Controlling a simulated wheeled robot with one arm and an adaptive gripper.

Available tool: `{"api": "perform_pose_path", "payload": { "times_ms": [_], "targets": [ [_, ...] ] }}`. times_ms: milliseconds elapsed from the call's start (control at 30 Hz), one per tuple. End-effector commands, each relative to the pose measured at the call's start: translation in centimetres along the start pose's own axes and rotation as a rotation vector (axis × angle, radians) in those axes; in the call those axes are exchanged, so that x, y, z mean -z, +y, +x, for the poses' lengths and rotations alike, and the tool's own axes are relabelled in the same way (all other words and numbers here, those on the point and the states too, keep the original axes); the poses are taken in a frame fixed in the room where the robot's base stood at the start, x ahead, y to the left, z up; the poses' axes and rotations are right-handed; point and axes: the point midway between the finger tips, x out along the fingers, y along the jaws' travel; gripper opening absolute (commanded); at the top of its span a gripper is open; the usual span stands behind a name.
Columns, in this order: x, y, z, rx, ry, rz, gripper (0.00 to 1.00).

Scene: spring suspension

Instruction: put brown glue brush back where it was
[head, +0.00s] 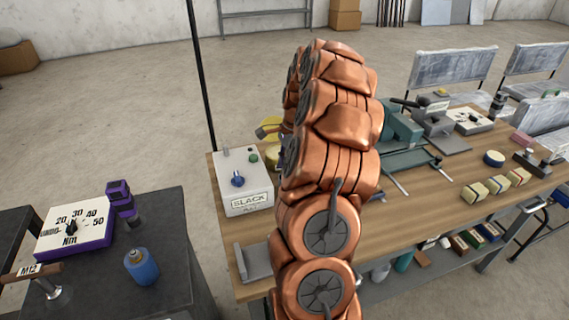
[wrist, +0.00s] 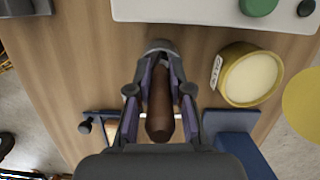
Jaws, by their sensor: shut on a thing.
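The brown glue brush (wrist: 159,112) shows in the wrist view as a rounded brown handle lying between the two purple-padded fingers of my gripper (wrist: 160,92). My gripper is shut on it, above the wooden bench top. In the head view my copper arm hides most of the gripper and the brush.
The white SLACK box (head: 243,182) stands on the wooden bench (head: 232,235), beyond the gripper in the wrist view. A blue part (wrist: 236,128) lies near the gripper's right side. Yellowish blocks (head: 497,184) and a teal fixture (head: 403,128) occupy the bench's right. A dark cabinet (head: 165,215) stands left.

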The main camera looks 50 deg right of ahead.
Motion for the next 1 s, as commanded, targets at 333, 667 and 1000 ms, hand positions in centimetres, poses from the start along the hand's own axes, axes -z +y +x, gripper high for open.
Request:
{"api": "perform_pose_path", "payload": {
  "times_ms": [333,667,1000],
  "targets": [
    [0.0,0.0,0.2,0.0,0.0,0.0,0.43],
    [0.0,0.0,0.1,0.0,0.0,0.0,0.45],
    [0.1,-0.1,-3.3,0.002,0.001,0.001,0.45]
  ]
}}
